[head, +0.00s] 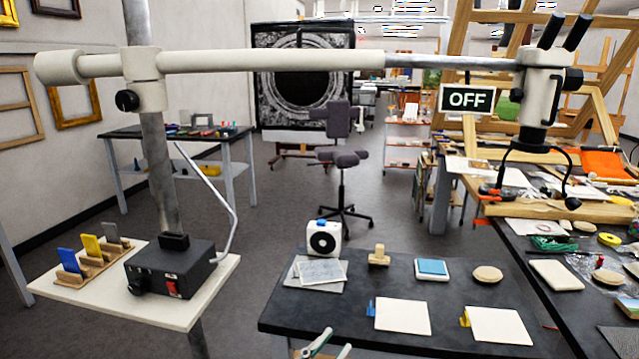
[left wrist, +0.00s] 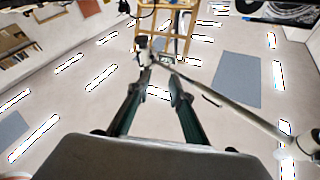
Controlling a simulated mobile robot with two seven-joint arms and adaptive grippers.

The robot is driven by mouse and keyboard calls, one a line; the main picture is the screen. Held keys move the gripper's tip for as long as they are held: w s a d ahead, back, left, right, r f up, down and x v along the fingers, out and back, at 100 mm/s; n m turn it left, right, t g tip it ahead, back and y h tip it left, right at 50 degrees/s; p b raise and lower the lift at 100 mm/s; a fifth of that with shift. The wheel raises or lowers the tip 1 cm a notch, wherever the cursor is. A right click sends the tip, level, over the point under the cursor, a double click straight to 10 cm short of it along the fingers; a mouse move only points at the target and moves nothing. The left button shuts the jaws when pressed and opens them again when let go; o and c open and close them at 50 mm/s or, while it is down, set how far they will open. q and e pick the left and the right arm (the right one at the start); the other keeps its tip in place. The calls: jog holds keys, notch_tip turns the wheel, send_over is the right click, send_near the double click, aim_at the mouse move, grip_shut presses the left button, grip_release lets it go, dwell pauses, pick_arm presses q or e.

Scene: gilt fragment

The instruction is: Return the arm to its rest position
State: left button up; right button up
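My left gripper (head: 337,339) shows at the bottom edge of the head view, in front of the black table; its two fingertips are apart with nothing between them. In the left wrist view the same gripper (left wrist: 161,79) points up toward the ceiling, fingers spread and empty. Most of my left arm is out of the head view. My right gripper and arm are not in view. A white boom arm (head: 270,61) on a grey post spans the head view and carries a microscope (head: 540,85) at its right end. An "OFF" sign (head: 467,98) shows beside the microscope.
The black table (head: 290,305) holds a white device (head: 323,239), a wooden stamp (head: 378,256), a blue-topped pad (head: 432,268) and two white cards (head: 402,316). A side shelf (head: 222,270) holds a black control box (head: 172,268). A cluttered bench stands at right.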

pick_arm(q)
jog(key=s+a+f+n+g+y, duration=0.1)
jog(key=s+a+f+n+y, duration=0.25)
jog(key=a+f, duration=0.5)
jog(key=s+a+f+n+y, duration=0.25)
jog(key=a+f+y, duration=0.25)
jog(key=f, duration=0.6)
jog(key=s+a+f+n+g+y, duration=0.1)
jog(key=s+a+f+g+y, duration=0.2)
jog(key=s+a+f, duration=0.5)
jog(key=s+f+g, duration=0.1)
jog(key=s+f, duration=0.2)
jog(key=f, duration=0.1)
jog(key=shift+s+a+f+n+y, duration=0.15)
jog(key=shift+a+f+n+y, duration=0.1)
jog(key=shift+a+n+y, duration=0.1)
